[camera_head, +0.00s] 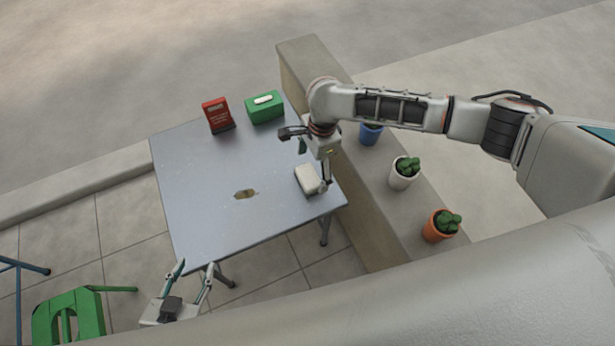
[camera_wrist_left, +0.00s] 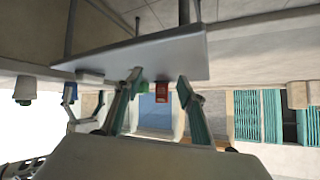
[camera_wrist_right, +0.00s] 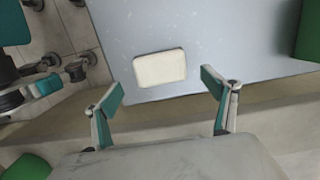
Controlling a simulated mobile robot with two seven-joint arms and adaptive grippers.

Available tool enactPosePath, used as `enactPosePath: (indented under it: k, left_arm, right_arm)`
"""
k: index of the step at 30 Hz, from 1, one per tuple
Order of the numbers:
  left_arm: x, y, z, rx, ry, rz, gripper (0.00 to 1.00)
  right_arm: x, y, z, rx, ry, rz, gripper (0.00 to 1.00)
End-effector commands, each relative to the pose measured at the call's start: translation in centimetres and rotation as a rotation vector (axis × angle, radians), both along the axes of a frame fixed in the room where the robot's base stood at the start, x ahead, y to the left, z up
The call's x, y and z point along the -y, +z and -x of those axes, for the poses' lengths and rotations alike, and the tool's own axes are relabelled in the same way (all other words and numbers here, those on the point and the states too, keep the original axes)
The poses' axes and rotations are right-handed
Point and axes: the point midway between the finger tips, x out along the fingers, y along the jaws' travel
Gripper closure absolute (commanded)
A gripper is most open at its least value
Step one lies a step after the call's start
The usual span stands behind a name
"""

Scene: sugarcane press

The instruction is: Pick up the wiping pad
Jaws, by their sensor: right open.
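The wiping pad (camera_head: 307,179) is a cream, rounded rectangular block lying flat on the grey table (camera_head: 205,195) near its right edge. In the right wrist view the pad (camera_wrist_right: 160,68) lies just beyond the fingertips, roughly between their lines, with no finger touching it. My right gripper (camera_wrist_right: 163,91) is open and empty; in the head view it (camera_head: 309,160) hangs over the table's right side, by the pad. My left gripper (camera_head: 195,268) is open and empty beyond the table's near edge; its spread fingers also show in the left wrist view (camera_wrist_left: 158,85).
A red box (camera_head: 217,115) and a green box (camera_head: 264,107) stand at the table's back. A low wall (camera_head: 383,205) with potted plants (camera_head: 404,173) runs along the right. A green stool (camera_head: 70,318) is at lower left. The table's middle is clear apart from a brown patch (camera_head: 245,194).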

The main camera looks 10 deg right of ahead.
Motion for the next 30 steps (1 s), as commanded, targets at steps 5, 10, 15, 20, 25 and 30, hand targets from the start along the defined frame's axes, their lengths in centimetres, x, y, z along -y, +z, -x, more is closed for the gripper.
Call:
enactPosePath:
  k: [5, 10, 15, 20, 25, 30]
  left_arm:
    - [0.6, -1.5, 0.8, -0.022, -0.014, 0.007, 0.60]
    - [0.8, -1.0, 0.3, -0.011, -0.022, 0.010, 0.60]
    - [0.9, 0.2, -0.8, 0.020, -0.021, 0.015, 0.60]
    - [0.9, 0.4, -0.8, 0.023, -0.020, 0.016, 0.60]
    - [1.0, 0.1, -0.5, 0.015, -0.019, 0.017, 0.60]
    - [0.9, -0.4, -0.2, 0.005, -0.018, 0.016, 0.60]
  right_arm:
    - [-0.9, -3.2, 0.5, -0.014, 0.003, -0.002, 0.15]
    - [-1.1, -4.7, 0.4, -0.007, 0.003, -0.002, 0.15]
    - [-1.2, -4.5, 0.1, 0.001, 0.002, -0.002, 0.15]
    - [-1.2, -4.4, 0.1, 0.003, 0.002, -0.002, 0.20]
    - [-1.1, -4.4, 0.1, 0.002, 0.002, -0.001, 0.58]
    - [-1.1, -4.5, 0.1, 0.002, 0.002, -0.001, 0.59]
